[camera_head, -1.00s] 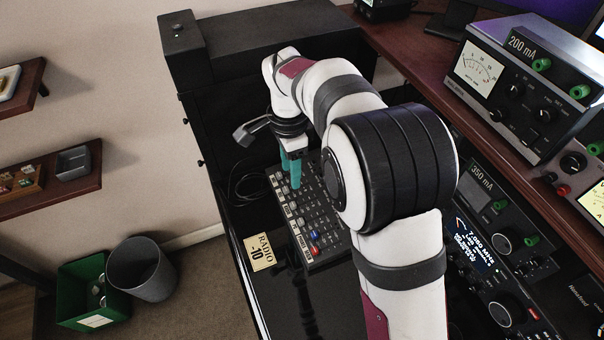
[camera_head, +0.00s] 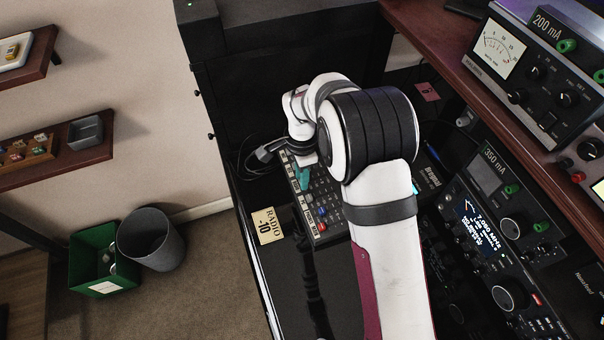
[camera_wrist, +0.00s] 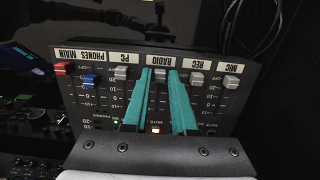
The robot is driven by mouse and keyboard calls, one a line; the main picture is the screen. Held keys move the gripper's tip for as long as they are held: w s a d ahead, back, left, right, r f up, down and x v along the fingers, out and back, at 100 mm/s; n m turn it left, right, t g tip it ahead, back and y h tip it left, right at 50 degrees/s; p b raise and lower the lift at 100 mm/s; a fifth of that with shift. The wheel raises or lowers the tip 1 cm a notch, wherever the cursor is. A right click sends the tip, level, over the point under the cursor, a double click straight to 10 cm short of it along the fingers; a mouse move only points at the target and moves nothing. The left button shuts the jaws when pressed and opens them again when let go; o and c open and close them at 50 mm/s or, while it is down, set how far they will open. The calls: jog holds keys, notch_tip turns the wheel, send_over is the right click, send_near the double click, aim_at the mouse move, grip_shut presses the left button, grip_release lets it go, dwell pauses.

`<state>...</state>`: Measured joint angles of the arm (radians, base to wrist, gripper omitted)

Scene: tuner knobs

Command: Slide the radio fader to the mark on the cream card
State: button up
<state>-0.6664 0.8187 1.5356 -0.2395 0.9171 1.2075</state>
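The mixer (camera_head: 327,215) is a dark panel with a row of fader caps along its labelled edge; in the wrist view its labels are upside down. The grey radio fader cap (camera_wrist: 160,75) sits near the RADIO label, at about the same height as its neighbours. My gripper (camera_wrist: 160,72) has its two teal fingers apart, one on each side of this cap; contact cannot be told. In the head view my gripper (camera_head: 303,178) is over the mixer's label side. The cream card (camera_head: 268,226) reads "RADIO -10" and lies beside the mixer.
The PC fader cap (camera_wrist: 121,72) and REC fader cap (camera_wrist: 196,79) flank the fingers closely. A radio unit (camera_head: 480,240) stands right of my arm. Cables (camera_head: 258,160) lie beyond the mixer. The black desk in front of the card is mostly clear.

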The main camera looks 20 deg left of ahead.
grip_shut()
dwell(1.1)
